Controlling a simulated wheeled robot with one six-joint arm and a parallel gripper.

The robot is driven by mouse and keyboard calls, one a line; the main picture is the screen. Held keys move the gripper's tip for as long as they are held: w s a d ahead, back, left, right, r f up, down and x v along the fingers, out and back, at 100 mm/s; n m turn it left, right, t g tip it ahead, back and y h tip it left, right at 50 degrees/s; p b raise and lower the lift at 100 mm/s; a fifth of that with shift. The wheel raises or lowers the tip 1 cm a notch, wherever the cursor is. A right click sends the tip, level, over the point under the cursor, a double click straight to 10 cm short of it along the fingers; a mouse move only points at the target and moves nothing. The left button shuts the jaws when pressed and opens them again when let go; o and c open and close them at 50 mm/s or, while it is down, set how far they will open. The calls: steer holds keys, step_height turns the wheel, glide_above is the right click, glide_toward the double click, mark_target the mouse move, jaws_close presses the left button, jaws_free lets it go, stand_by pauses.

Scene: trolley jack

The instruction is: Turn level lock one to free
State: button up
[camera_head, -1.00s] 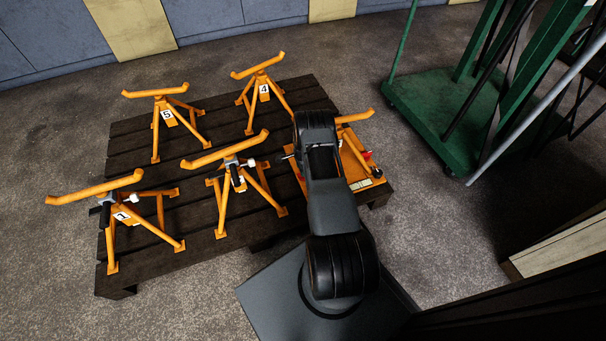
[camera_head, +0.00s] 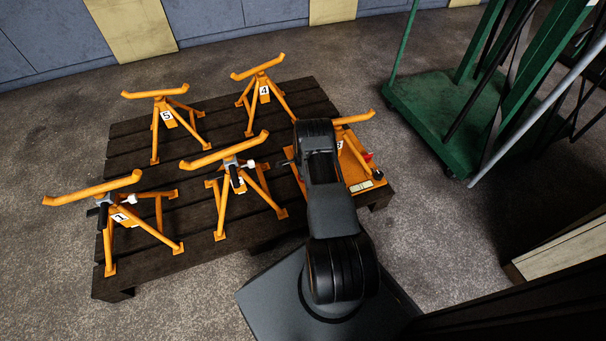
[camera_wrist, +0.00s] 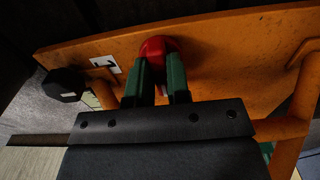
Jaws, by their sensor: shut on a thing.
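In the wrist view, my gripper (camera_wrist: 161,92) has green fingers shut on a red round knob (camera_wrist: 158,48). The knob sits at the orange plate (camera_wrist: 215,50), beside a small white label with a dark mark (camera_wrist: 106,64). I cannot read which lock this is. A black knob (camera_wrist: 64,85) is to the left, clear of the fingers. In the head view, the orange jack unit (camera_head: 358,178) stands at the pallet's right end, partly hidden by my arm. A red part (camera_head: 367,156) shows on its right side. My gripper is hidden there.
Several orange stands with number labels, such as the near-left one (camera_head: 92,192) and the middle one (camera_head: 225,152), stand on a dark slatted pallet (camera_head: 130,250). A green trolley (camera_head: 430,110) stands at the right. Floor is clear between the pallet and the trolley.

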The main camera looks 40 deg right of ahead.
jaws_close()
steer(key=shift+f+n, duration=0.1)
steer(key=shift+n, duration=0.2)
steer(key=shift+n+b, duration=0.9)
steer(key=shift+s+n+b, duration=0.15)
steer(key=shift+n+b, duration=0.9)
steer(key=shift+n, duration=1.45)
steer(key=o, duration=0.7)
jaws_free()
steer(key=shift+c, duration=0.2)
